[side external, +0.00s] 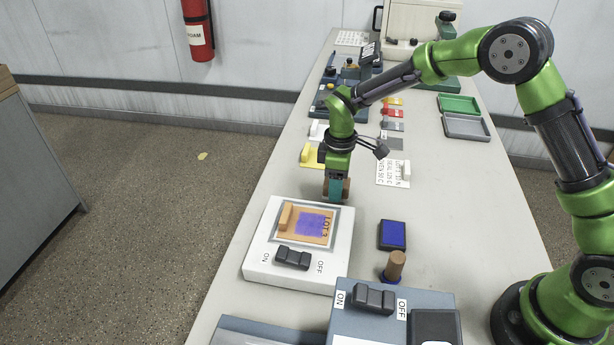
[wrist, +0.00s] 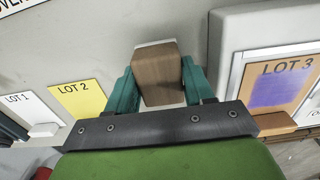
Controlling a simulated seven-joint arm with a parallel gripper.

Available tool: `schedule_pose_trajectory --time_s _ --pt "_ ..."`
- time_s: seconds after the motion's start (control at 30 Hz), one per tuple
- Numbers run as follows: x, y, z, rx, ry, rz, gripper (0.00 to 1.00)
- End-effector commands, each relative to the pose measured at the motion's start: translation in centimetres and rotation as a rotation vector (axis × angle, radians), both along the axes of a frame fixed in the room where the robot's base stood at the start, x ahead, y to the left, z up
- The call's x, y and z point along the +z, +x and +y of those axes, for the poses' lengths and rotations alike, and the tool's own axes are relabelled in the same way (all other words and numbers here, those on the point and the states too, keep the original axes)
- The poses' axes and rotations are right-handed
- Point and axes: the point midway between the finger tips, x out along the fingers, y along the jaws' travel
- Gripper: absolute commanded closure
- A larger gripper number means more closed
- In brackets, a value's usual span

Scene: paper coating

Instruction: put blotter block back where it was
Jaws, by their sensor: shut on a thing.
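The blotter block, a brown wooden block with a pale underside (wrist: 157,78), is between the teal fingers of my gripper (wrist: 158,88) in the wrist view. My gripper is shut on it. In the side view my gripper (side external: 336,187) points down just behind the white device, and the block is mostly hidden by the fingers. I cannot tell whether the block touches the table.
A white device (side external: 262,262) with an ON/OFF switch holds the LOT 3 card (side external: 308,224) with a purple patch. A blue ink pad (side external: 392,235) and wooden-handled stamp (side external: 394,265) stand right. The yellow LOT 2 card (wrist: 78,98) lies nearby.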

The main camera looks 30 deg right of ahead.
Motion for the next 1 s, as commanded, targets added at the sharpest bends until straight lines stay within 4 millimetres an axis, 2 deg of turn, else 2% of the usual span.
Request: schedule_pose_trajectory --time_s 0.1,0.47,0.5,0.67,1.0 --pt "-1.11 -0.01 0.01 0.001 0.0 0.0 0.76" --pt "-1.46 -0.03 0.01 0.0 -0.001 0.001 0.76" --pt "-1.54 -0.03 0.01 0.0 -0.001 0.001 0.46" --pt "-1.49 -0.03 0.01 0.0 -0.001 0.001 0.22" --pt "-1.09 0.01 0.02 0.0 0.0 -0.001 0.22"
